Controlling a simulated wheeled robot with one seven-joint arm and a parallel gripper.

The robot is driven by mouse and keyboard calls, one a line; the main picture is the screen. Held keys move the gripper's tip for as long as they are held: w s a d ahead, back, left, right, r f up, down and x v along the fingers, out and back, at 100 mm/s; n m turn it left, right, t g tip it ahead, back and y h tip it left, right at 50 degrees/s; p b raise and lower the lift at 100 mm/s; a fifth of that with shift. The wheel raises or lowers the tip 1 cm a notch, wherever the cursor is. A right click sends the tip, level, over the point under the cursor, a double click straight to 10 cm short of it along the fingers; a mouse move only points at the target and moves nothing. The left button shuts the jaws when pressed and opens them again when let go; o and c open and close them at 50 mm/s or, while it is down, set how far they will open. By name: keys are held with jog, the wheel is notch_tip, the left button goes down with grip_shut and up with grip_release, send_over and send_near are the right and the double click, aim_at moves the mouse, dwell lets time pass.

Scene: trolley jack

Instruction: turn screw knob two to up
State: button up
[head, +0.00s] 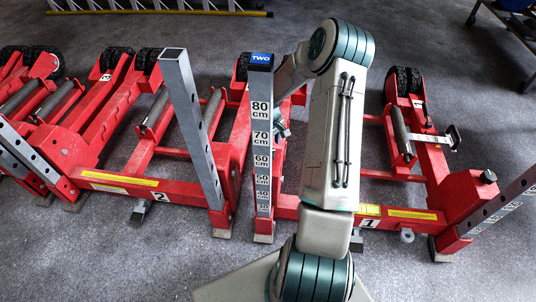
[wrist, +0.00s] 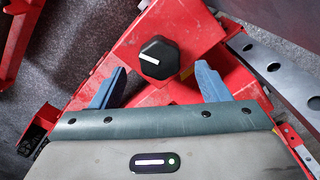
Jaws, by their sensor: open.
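A black faceted screw knob (wrist: 161,69) sits on a red jack frame in the wrist view. Its white pointer line runs from near the middle to the left, slightly upward in the picture. My gripper (wrist: 161,66) has its two blue fingers spread, one on each side of the knob's near edge, with gaps to it. Nothing is held. In the head view, the post marked TWO (head: 261,60) stands left of my arm, with a height scale on its face. The knob by that post and my gripper are hidden or unclear there, behind my arm.
Red jack 2 (head: 120,180) lies left of my arm, with a grey upright post (head: 193,130). Jack 1 (head: 400,215) lies to the right with its own black knob (head: 488,177). A perforated grey post (wrist: 275,70) stands close right of my fingers.

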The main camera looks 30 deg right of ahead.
jog(key=shift+f+b, duration=0.8)
jog(key=shift+f, duration=0.7)
jog(key=shift+c, duration=0.3)
jog(key=c, duration=0.9)
